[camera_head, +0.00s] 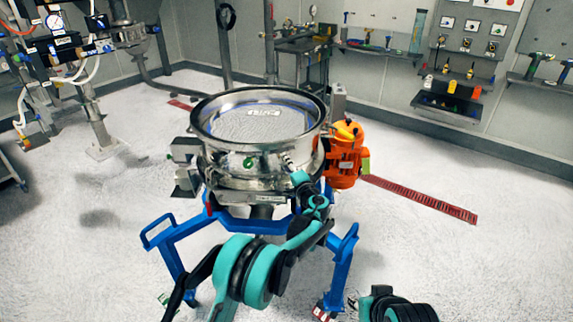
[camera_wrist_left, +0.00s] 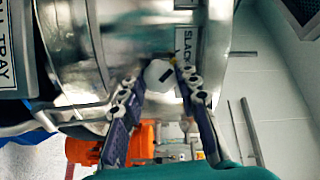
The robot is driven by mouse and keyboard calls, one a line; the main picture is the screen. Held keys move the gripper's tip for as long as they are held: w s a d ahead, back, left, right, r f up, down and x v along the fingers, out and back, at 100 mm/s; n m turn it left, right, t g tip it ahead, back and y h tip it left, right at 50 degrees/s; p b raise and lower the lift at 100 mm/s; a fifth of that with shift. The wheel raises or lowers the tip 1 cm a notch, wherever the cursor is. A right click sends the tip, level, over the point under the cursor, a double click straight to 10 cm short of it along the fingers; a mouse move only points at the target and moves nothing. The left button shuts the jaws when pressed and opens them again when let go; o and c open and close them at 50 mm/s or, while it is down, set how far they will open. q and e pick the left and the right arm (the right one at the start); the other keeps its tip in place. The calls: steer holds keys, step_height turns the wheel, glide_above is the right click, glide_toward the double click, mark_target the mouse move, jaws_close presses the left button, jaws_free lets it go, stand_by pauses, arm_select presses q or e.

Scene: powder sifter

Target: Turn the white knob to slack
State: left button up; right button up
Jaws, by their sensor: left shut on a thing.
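The white knob (camera_wrist_left: 158,75) shows in the left wrist view on the side of the steel sifter (camera_wrist_left: 75,45), with a dark mark on its face. A label reading SLACK (camera_wrist_left: 184,25) is fixed just above it. My left gripper (camera_wrist_left: 157,82) has one finger on each side of the knob and is shut on it. In the head view my left gripper (camera_head: 291,165) reaches the front right side of the round sifter (camera_head: 250,165); the knob is hidden there behind my arm. My right gripper is out of view.
The sifter stands on a blue frame (camera_head: 185,235). An orange motor (camera_head: 343,160) sits to its right, near my left arm. A red floor grate (camera_head: 420,198) lies further right. Open floor surrounds the frame, and tool shelves line the back wall.

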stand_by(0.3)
arm_select(q)
steer(key=o, duration=1.2)
steer(key=shift+c, duration=0.2)
steer(key=v, duration=1.2)
